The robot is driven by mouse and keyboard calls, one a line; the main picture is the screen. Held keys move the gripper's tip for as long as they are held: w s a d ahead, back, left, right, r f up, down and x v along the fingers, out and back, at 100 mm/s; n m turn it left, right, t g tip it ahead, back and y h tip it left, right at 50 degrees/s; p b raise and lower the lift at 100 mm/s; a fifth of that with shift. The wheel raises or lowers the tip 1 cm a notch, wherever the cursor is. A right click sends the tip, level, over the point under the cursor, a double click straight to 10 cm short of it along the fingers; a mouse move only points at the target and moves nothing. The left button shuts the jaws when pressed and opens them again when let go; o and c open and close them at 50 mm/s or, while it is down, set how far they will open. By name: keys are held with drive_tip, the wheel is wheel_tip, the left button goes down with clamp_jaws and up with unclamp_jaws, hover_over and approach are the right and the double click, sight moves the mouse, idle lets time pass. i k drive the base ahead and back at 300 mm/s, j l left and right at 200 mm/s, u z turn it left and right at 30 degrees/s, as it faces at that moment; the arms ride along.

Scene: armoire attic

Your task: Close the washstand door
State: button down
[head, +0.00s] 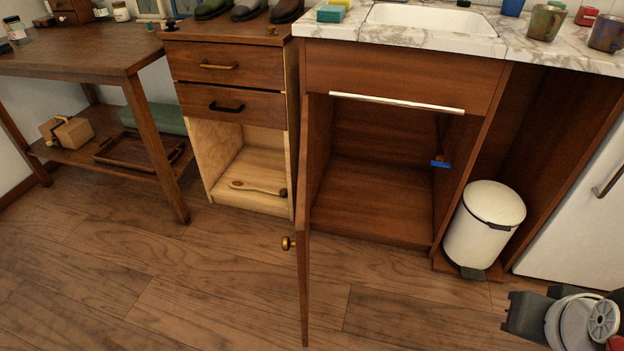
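The washstand (405,70) stands in the middle of the head view, with a marble top and a sink basin (430,18). Its wooden door (303,275) stands wide open, hinged at the left side and swung out towards me, so I see it nearly edge-on. A brass knob (288,243) sticks out from the door's left face. At the bottom right corner, dark and white parts of my arm show, with what seems to be my gripper (527,318).
A white pedal bin (485,225) stands right of the washstand, beside a white appliance (580,190). A drawer cabinet (228,95) with an open lower compartment stands left of the door. A wooden table (80,60) is farther left. The floor in front is clear.

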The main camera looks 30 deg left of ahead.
sight(302, 243)
drive_tip(key=j+u, duration=0.85)
drive_tip(key=j, duration=0.15)
